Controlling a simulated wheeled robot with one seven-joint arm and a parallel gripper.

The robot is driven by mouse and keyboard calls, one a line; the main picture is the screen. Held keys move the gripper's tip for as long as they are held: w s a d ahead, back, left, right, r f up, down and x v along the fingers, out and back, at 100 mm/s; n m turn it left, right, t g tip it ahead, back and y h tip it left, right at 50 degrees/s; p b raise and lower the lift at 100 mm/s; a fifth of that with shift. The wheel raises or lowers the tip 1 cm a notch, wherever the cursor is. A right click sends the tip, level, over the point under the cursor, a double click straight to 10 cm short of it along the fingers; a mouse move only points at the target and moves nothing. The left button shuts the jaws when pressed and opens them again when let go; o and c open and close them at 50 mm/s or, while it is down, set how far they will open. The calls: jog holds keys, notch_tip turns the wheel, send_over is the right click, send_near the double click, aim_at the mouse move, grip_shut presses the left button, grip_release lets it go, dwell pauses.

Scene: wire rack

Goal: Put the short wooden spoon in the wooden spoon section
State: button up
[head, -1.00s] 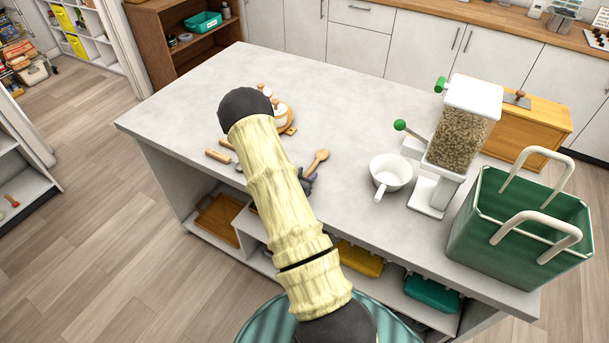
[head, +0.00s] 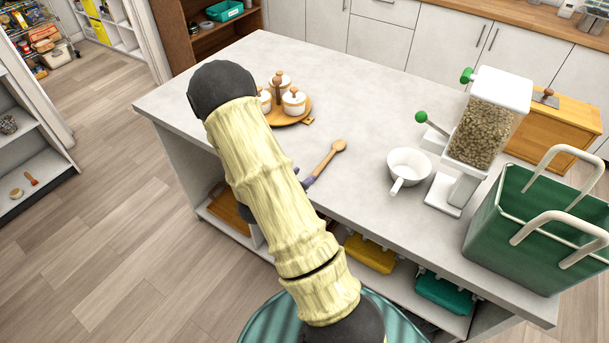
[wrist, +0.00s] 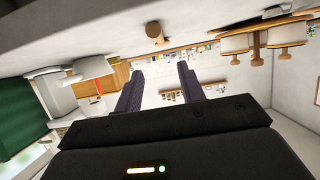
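A wooden spoon (head: 332,156) lies on the light grey counter, its round bowl pointing away from me. Its handle runs toward my gripper (head: 305,183), mostly hidden behind my arm in the head view, with a dark purple finger showing at the handle's near end. In the wrist view my gripper (wrist: 160,85) has its two fingers apart with nothing clearly between them. That view is upside down; a short wooden piece (wrist: 154,31), probably the spoon seen end-on, shows beyond the fingers. I cannot identify the wooden spoon section.
A round wooden tray (head: 292,119) with white lidded jars stands behind the spoon. Right are a white pot (head: 408,166), a grain dispenser (head: 480,130), and a green basket (head: 530,225). Yellow (head: 369,254) and teal (head: 442,293) bins and a wooden tray (head: 230,210) sit under the counter.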

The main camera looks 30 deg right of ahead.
dwell(0.5)
jog(key=shift+w+a+r+y, duration=0.1)
jog(key=shift+w+a+y, duration=0.15)
jog(key=shift+y, duration=0.05)
jog(key=w+a+r+n+t+y, duration=0.1)
jog(key=a+r+n+y, duration=0.2)
jog(key=a+y, duration=0.3)
jog(key=a+r+n+t+y, duration=0.1)
jog(key=a+r+n+y, duration=0.25)
jog(key=a, duration=0.45)
jog(key=s+a+r+n+g+y, duration=0.1)
jog(key=s+a+r+n+g, duration=0.1)
jog(key=s, duration=0.4)
jog(key=s+a+r+n+g+y, duration=0.1)
jog(key=s+a+r+n+g, duration=0.1)
jog(key=s+n, duration=0.3)
jog(key=shift+s+a+r, duration=0.4)
jog(key=shift+s+r, duration=0.45)
jog(key=shift+s, duration=0.3)
jog(key=shift+o, duration=0.2)
jog(key=shift+y, duration=0.25)
